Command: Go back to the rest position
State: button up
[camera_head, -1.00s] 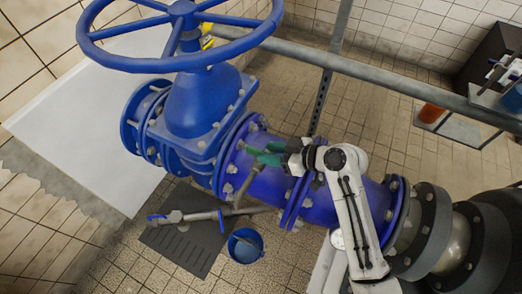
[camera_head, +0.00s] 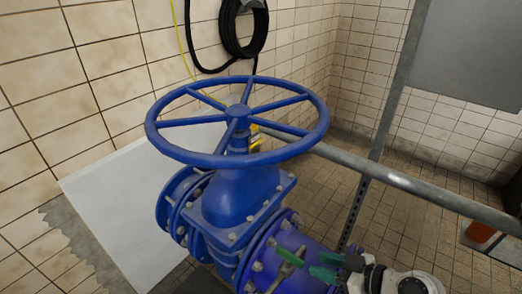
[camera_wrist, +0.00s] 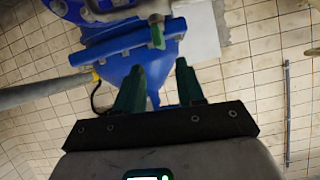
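My gripper (camera_head: 316,265) is low in the head view, beside the blue flanged pipe (camera_head: 262,268). Its two green fingers stand apart with nothing between them in the wrist view (camera_wrist: 158,68). A small valve lever with a green end (camera_head: 290,257) is just left of the fingers in the head view. In the wrist view the small green-ended lever (camera_wrist: 157,36) is beyond the fingertips, in front of the blue pipework (camera_wrist: 130,45); I see no clear contact. Most of my arm is out of the head view.
A large blue handwheel (camera_head: 238,112) tops the blue valve body (camera_head: 235,200). A grey rail (camera_head: 400,180) crosses behind my gripper, with a perforated post (camera_head: 357,205). A white panel (camera_head: 120,195) leans left. A black hose (camera_head: 243,30) hangs on the tiled wall.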

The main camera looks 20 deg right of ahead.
jog(key=s+d+f+m+g+h+p, duration=0.1)
jog(key=s+m+g+h+p, duration=0.1)
jog(key=s, duration=0.9)
jog(key=s+d+f+m+g+h+p, duration=0.1)
jog(key=s+m+g+h, duration=0.3)
jog(key=s, duration=0.7)
jog(key=g+h+p, duration=0.1)
jog(key=g+h, duration=0.1)
jog(key=g, duration=0.1)
jog(key=shift+f+m+p, duration=0.3)
jog(key=shift+f+p, duration=0.05)
jog(key=shift+f, duration=0.05)
jog(key=shift+s+a, duration=0.1)
